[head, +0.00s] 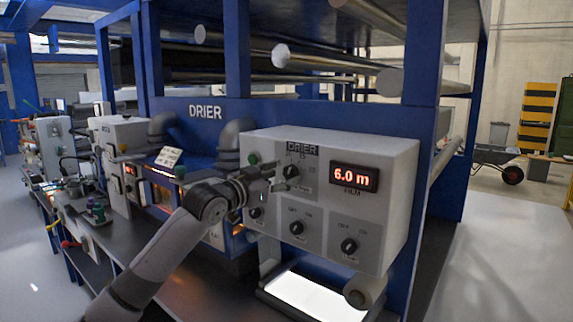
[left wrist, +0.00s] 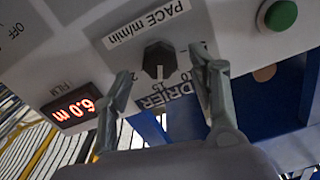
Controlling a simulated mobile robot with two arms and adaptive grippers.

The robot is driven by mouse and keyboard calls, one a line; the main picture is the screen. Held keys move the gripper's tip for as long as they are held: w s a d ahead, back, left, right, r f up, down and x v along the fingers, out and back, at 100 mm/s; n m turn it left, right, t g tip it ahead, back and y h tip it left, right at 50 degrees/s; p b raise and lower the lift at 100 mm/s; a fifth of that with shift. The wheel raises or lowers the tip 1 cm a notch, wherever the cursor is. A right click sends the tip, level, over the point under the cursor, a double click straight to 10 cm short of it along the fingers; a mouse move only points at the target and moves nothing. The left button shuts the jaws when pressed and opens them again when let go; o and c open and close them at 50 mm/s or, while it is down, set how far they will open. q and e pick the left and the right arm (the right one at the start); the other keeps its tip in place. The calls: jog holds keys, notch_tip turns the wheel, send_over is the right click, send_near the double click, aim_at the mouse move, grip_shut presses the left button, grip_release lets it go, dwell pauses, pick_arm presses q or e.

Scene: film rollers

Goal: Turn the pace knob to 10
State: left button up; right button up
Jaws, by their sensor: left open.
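The pace knob (head: 291,171) is a black dial on the upper left of the grey drier control box (head: 390,165). In the left wrist view the black knob (left wrist: 158,60) sits below its "PACE m/min" label (left wrist: 146,24), with scale numbers upside down around it. I cannot tell its exact setting. My left gripper (head: 275,177) is at the box front, just left of the knob. In the left wrist view its open fingers (left wrist: 164,66) are on either side of the knob, with gaps visible. My right gripper is not in view.
A red display (head: 354,178) reads 6.0 m, labelled film. A green button (left wrist: 281,15) is near the knob. More black knobs (head: 297,227) are lower on the box. Pipes (head: 231,140) and a blue frame (head: 425,60) stand around it. Open floor (head: 500,260) lies at right.

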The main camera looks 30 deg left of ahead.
aim_at(291, 173)
pick_arm(q)
jog(key=shift+w+d+p, duration=0.1)
jog(key=shift+w+p, duration=0.2)
jog(key=shift+w, duration=1.05)
jog(key=shift+c, duration=0.3)
jog(key=c, duration=1.1)
